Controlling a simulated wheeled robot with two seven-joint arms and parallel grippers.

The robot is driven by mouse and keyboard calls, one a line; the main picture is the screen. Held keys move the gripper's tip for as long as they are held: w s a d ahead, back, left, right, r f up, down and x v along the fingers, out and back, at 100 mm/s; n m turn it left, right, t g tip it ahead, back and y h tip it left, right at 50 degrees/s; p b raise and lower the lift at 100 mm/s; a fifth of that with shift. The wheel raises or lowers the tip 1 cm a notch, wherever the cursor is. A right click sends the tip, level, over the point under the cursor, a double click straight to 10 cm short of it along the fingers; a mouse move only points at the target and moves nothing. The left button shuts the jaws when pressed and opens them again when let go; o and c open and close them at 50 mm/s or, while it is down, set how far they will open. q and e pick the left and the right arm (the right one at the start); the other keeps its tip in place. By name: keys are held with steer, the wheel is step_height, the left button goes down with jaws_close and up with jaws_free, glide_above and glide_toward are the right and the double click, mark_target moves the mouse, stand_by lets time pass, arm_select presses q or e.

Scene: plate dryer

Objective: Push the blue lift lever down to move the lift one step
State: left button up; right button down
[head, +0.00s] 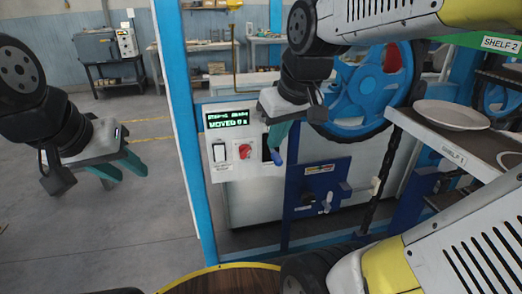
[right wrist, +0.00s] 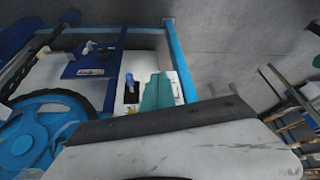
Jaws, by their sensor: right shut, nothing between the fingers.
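The blue lift lever (head: 277,157) stands out from a dark slot at the right side of the white control panel (head: 221,174). It also shows in the right wrist view (right wrist: 129,80). My right gripper (head: 276,136) is shut and empty, its teal fingers just above the lever in the head view. In the right wrist view the shut fingers (right wrist: 158,92) are beside the lever; I cannot tell whether they touch. The panel carries a green-text display (head: 230,118) reading "MOVED 0", a white switch (head: 219,153) and a red knob (head: 245,151). My left gripper (head: 117,170) is open and empty at the left.
A blue frame post (head: 183,130) stands left of the panel. A large blue wheel (head: 365,95) is behind my right arm. A blue plate with handles (head: 318,188) is lower right. Shelf 1 (head: 440,132) holds a white plate (head: 452,114). The floor at left is clear.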

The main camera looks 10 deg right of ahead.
steer(key=w+d+f+n+g+h, duration=0.1)
steer(key=w+f+n+g+h, duration=0.1)
steer(key=w+n, duration=0.35)
steer(key=w+d+f+n+g+h, duration=0.1)
steer(key=w+f+n, duration=0.1)
steer(key=w, duration=0.7)
steer(key=n+g+h, duration=0.2)
steer(key=n+h, duration=0.1)
steer(key=n, duration=0.3)
glide_toward(275, 157)
steer(key=shift+w+f, duration=0.2)
steer(key=shift+f, duration=0.2)
steer(key=shift+d+f, duration=0.1)
steer(key=shift+x, duration=3.4)
steer(key=shift+s+d, duration=0.1)
